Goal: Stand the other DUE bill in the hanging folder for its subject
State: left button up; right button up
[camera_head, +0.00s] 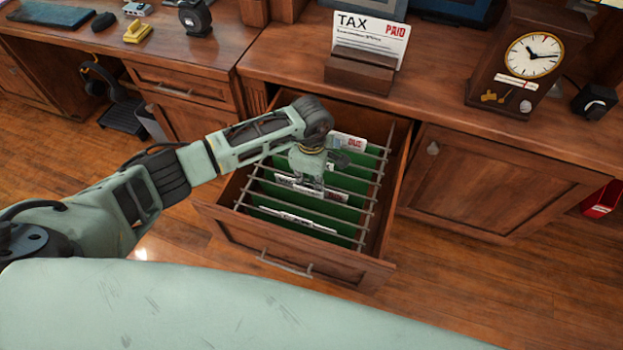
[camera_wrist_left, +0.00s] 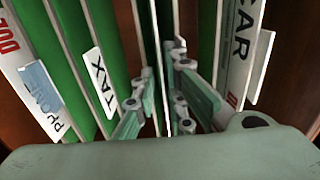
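My left gripper (camera_head: 310,180) reaches down into the open drawer among the green hanging folders (camera_head: 345,182). In the left wrist view its fingers (camera_wrist_left: 165,112) stand apart, one on each side of a thin upright white edge (camera_wrist_left: 165,70), perhaps a bill seen edge-on. A bill with a red DUE stamp (camera_wrist_left: 8,45) stands at the left by the PHONE label (camera_wrist_left: 42,95). The TAX label (camera_wrist_left: 100,82) is left of the fingers. A CAR card (camera_wrist_left: 240,45) with a partly hidden red stamp stands at the right. My right gripper is not in view.
A TAX bill stamped PAID (camera_head: 370,38) stands in a wooden holder (camera_head: 360,72) on the desk. A clock (camera_head: 525,60) is to its right. Metal rails cross the open drawer (camera_head: 290,255). The cabinet door (camera_head: 490,185) right of it is closed.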

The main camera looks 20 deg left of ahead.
pick_arm(q)
jog(key=o, duration=0.3)
notch_tip(320, 180, up, 12)
dwell(0.6)
dwell(0.6)
